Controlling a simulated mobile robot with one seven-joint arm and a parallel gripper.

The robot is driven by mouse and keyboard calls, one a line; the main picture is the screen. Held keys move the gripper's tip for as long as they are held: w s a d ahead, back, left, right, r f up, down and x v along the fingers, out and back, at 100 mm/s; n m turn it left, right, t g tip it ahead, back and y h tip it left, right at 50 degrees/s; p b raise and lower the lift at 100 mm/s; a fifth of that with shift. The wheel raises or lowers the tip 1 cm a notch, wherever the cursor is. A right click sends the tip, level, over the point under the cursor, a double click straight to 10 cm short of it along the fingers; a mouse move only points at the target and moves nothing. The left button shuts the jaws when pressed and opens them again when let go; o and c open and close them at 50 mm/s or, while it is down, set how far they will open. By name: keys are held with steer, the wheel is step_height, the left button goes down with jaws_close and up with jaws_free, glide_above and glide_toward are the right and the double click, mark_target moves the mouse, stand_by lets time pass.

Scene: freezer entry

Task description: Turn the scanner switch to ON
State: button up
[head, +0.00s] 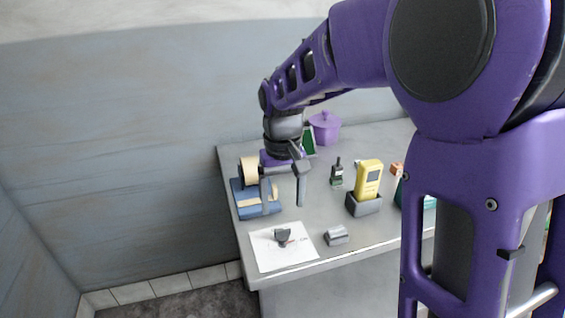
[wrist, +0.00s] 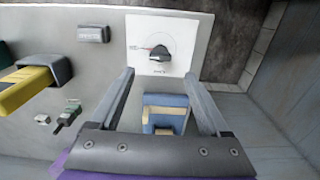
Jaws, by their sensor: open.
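The dark switch knob (head: 282,236) sits on a white plate (head: 290,258) near the front left corner of the grey table. In the wrist view the knob (wrist: 158,54) lies just beyond my fingertips, with small red marks and lettering on the plate (wrist: 190,30). The lettering is too small to read, so I cannot tell the knob's setting. My gripper (head: 284,206) is open and empty, above the table and behind the plate. In the wrist view its fingers (wrist: 158,76) stand wide apart, pointing toward the plate, not touching the knob.
A blue tape dispenser (head: 262,208) with a tan roll stands close by my gripper. A small grey block (head: 336,236) lies right of the plate. A yellow handheld device (head: 370,172) stands in a dark cradle (head: 364,206). A black radio (head: 337,174) and purple pot (head: 325,130) are farther back.

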step_height(320, 180, up, 10)
steer(key=shift+f+p, duration=0.15)
steer(key=shift+p, duration=0.3)
steer(key=shift+s, duration=0.1)
